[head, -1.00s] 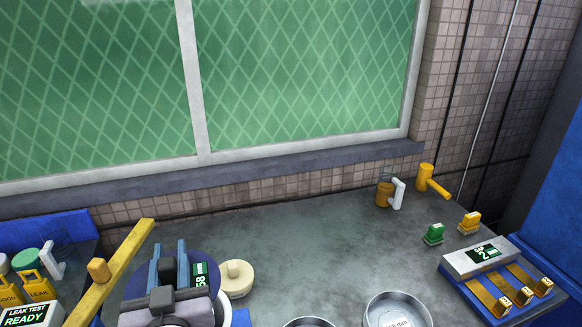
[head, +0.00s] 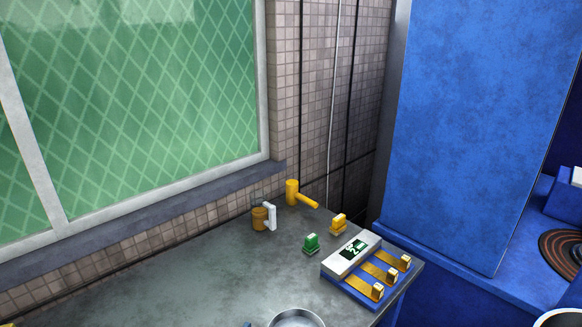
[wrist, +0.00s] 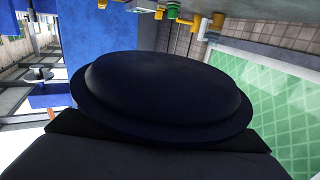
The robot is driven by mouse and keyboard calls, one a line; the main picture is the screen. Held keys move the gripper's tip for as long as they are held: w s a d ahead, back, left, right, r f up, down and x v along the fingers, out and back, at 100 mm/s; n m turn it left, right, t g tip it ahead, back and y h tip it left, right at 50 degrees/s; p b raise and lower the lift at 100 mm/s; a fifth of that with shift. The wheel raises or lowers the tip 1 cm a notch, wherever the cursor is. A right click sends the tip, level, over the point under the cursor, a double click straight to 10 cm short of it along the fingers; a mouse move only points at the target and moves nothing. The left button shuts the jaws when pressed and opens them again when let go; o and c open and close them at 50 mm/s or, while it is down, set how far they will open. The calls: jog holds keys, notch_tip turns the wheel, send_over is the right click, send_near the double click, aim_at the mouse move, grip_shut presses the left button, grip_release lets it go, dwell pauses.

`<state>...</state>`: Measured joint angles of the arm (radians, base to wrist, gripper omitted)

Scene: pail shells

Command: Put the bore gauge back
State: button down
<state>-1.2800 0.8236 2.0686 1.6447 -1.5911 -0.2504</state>
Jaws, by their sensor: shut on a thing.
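A dark navy round body (wrist: 165,95), which I take to be the bore gauge, fills the middle of the wrist view close to the camera. My gripper (wrist: 160,148) shows as a dark part below it and is shut on it. The fingertips are hidden behind the round body. The gauge's readout face is turned away from the wrist camera. I do not see the gauge in the head view now. I cannot tell its place of rest.
A device (head: 350,255) with a readout and yellow arms stands at the grey bench's right end. A metal pail (head: 297,318) shows at the bottom.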

jog(key=w+d+r+m+g+h+p, duration=0.1)
jog(key=w+d+m+g+h+p, duration=0.2)
jog(key=d+p, duration=1.25)
jog(key=d+f+n+t+b, duration=0.1)
jog(key=d+f+t+b, duration=0.1)
jog(key=d+f+b, duration=0.4)
jog(key=s+d+b, duration=0.1)
jog(key=d+b, duration=0.2)
jog(key=b, duration=0.1)
jog(key=shift+y+b, duration=0.3)
jog(key=shift+b, duration=0.05)
jog(key=shift+w+d, duration=0.1)
